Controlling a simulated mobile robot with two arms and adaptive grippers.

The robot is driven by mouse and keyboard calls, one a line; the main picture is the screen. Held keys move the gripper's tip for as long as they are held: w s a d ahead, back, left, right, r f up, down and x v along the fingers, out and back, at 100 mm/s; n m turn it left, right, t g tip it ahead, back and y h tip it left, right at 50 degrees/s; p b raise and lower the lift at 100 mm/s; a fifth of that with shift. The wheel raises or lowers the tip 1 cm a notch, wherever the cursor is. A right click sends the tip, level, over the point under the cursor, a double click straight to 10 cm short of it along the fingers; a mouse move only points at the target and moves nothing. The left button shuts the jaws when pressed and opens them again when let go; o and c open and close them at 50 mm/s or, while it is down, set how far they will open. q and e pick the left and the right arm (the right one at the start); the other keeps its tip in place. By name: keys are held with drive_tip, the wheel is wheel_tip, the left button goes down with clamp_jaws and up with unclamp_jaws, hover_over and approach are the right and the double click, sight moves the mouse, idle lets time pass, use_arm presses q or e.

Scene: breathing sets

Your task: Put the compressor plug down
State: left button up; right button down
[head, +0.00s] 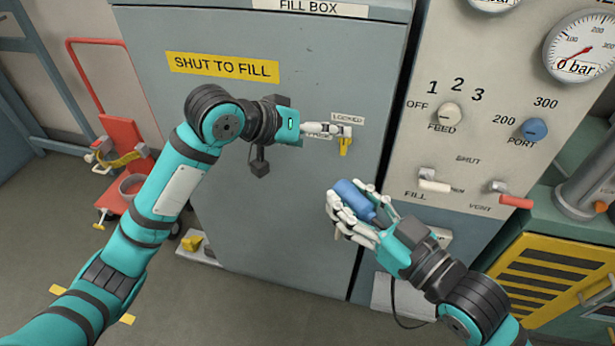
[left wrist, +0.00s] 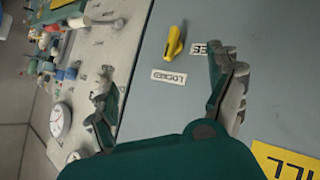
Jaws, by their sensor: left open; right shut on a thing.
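A blue cylindrical plug (head: 352,192) is in my right gripper (head: 352,212), which is shut on it in front of the fill box (head: 270,205). Its lower end is partly hidden by my fingers. My left gripper (head: 338,130) is open and empty in front of the fill box door, close to the yellow latch (head: 344,146) under the "LOCKED" label. In the left wrist view the latch (left wrist: 174,42) stands beyond and between my spread fingers, apart from them.
A grey control panel (head: 480,120) with knobs, levers and gauges stands to the right. A black and yellow striped grille (head: 550,275) is at the lower right. A red hand truck (head: 110,100) stands at the left. Grey floor (head: 215,310) shows below.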

use_arm(q)
drive_tip(key=s+d+r+m, duration=0.2)
drive_tip(key=s+r+m, duration=0.1)
drive_tip(key=s+r, duration=0.45)
use_arm(e)
drive_tip(key=shift+s, duration=0.1)
use_arm(q)
drive_tip(key=m+g+y, duration=0.1)
drive_tip(key=m+y, duration=0.1)
drive_tip(key=m, duration=0.2)
approach(356, 196)
drive_tip(key=x, duration=0.9)
drive_tip(key=shift+f, duration=0.1)
